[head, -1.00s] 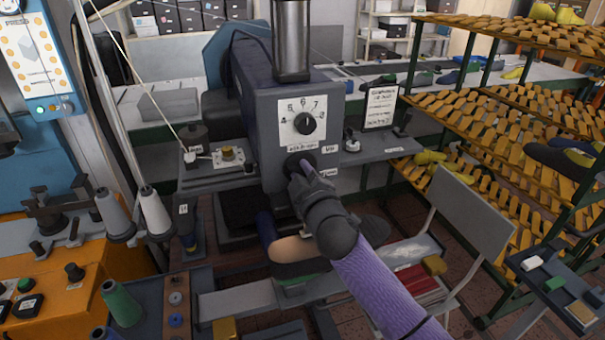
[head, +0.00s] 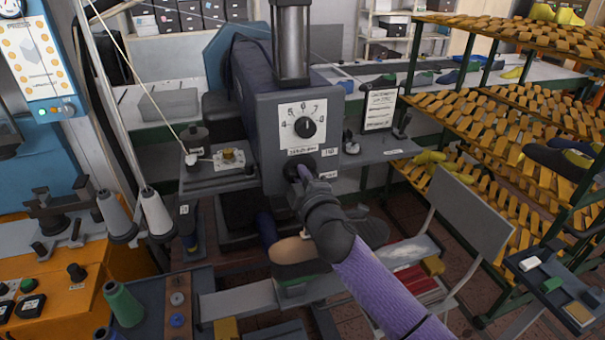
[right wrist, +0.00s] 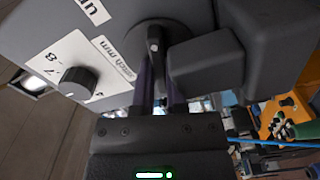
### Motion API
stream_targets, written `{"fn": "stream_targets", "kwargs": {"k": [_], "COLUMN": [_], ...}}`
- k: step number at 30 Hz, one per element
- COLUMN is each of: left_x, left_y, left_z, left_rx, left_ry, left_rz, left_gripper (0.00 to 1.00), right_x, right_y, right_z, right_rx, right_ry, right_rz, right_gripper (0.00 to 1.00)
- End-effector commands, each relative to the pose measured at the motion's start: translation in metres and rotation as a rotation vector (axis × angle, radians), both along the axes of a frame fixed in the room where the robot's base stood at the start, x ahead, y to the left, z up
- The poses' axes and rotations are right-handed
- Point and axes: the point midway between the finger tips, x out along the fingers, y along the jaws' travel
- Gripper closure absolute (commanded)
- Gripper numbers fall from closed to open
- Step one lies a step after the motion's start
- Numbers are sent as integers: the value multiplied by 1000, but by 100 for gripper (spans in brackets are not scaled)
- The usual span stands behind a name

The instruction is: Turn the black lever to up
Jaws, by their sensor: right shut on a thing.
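The black lever (right wrist: 154,45) sits on a round black hub on the front of the grey machine head (head: 270,130), below the numbered dial. In the right wrist view it lies between the purple fingers of my right gripper (right wrist: 160,88), which is shut on it. In the head view my right gripper (head: 304,176) reaches the hub (head: 299,164) from below right and hides most of the lever, so its exact angle is hard to tell. My left gripper is not in view.
A black dial knob (head: 305,127) on a white plate is just above the lever. A grey block (right wrist: 205,62) is close beside the fingers in the wrist view. A shoe form (head: 292,250) is below. A grey chair (head: 466,215) and a shoe rack (head: 500,110) stand at right.

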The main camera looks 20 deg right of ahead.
Motion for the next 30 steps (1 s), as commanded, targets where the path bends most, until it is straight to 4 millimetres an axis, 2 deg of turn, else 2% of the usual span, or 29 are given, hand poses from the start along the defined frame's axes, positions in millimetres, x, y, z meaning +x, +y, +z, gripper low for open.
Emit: {"fn": "stream_targets", "kwargs": {"k": [18,30], "left_x": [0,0], "left_y": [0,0], "left_z": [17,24], "left_rx": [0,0], "left_ry": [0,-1], "left_rz": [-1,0], "left_gripper": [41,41], "right_x": [0,0], "right_y": [0,-1], "right_z": [-2,-4], "right_rx": [-575,-831], "right_ry": [-18,-27], "right_rz": [0,0], "right_gripper": [100,100]}}
